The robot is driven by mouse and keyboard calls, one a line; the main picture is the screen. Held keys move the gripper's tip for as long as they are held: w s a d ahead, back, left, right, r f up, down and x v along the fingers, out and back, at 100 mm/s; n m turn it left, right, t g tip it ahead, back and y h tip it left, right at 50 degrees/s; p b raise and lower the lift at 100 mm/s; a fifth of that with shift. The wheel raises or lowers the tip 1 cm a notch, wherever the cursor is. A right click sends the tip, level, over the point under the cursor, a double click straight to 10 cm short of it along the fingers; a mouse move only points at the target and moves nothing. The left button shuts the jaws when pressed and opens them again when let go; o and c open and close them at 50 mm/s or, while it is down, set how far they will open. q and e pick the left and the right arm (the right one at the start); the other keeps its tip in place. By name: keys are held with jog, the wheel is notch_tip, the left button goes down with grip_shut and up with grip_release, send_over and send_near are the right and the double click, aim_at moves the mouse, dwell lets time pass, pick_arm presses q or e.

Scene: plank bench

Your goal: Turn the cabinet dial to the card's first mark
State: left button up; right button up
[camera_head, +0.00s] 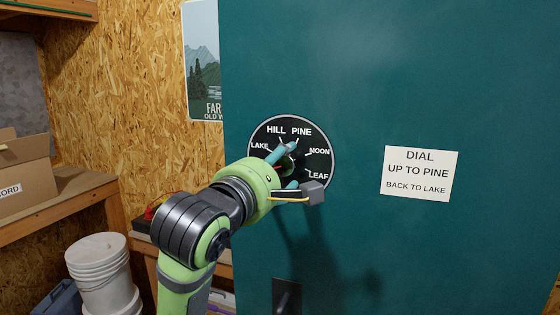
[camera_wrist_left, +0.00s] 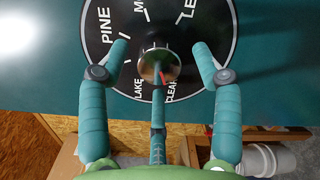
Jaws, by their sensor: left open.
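The round black dial (camera_head: 322,163) is on the teal cabinet front (camera_head: 400,80). In the head view it shows LAKE, HILL, PINE, MOON and LEAF; my gripper hides its lower left. The left wrist view shows its metal knob (camera_wrist_left: 150,66) and a CLEAR mark. A red line on the knob points down between LAKE and CLEAR, seemingly nearer CLEAR. The white card (camera_head: 420,174) reads DIAL, UP TO PINE, BACK TO LAKE. My left gripper (camera_head: 287,167) is open at the dial, its fingers (camera_wrist_left: 160,48) on either side of the knob with gaps. My right gripper is out of view.
A dark handle (camera_head: 286,296) is low on the cabinet. At left are a white bucket (camera_head: 98,262), a wooden shelf (camera_head: 60,210) with a cardboard box (camera_head: 25,172), and a poster (camera_head: 203,60) on the board wall. The cabinet front around the card is clear.

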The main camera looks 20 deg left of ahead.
pick_arm(q)
jog(key=shift+w, duration=0.5)
jog(key=shift+s+d, duration=0.1)
jog(key=c, duration=1.1)
jog(key=shift+c, duration=0.2)
